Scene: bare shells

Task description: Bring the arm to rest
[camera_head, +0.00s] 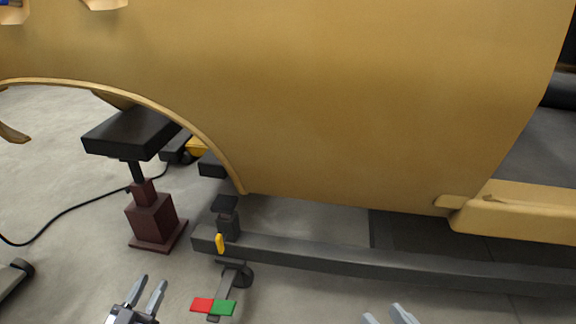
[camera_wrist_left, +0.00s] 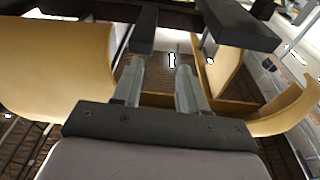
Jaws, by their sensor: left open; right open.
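My left gripper (camera_head: 146,291) is at the lower left of the head view, its two grey fingers apart and nothing between them. It also shows in the left wrist view (camera_wrist_left: 160,75), with its fingers apart and empty. My right gripper (camera_head: 386,316) shows only as fingertips at the bottom edge, right of centre, apart and with nothing seen between them. The rest of it is out of the picture. Both grippers appear in front of the yellow car body shell (camera_head: 330,110), clear of it.
A dark red stand with a black top (camera_head: 152,215) stands under the wheel arch, beyond my left gripper. A dark beam (camera_head: 370,260) runs low along the shell. A red and green piece (camera_head: 213,306) lies right of my left gripper. A black cable (camera_head: 70,209) crosses the floor.

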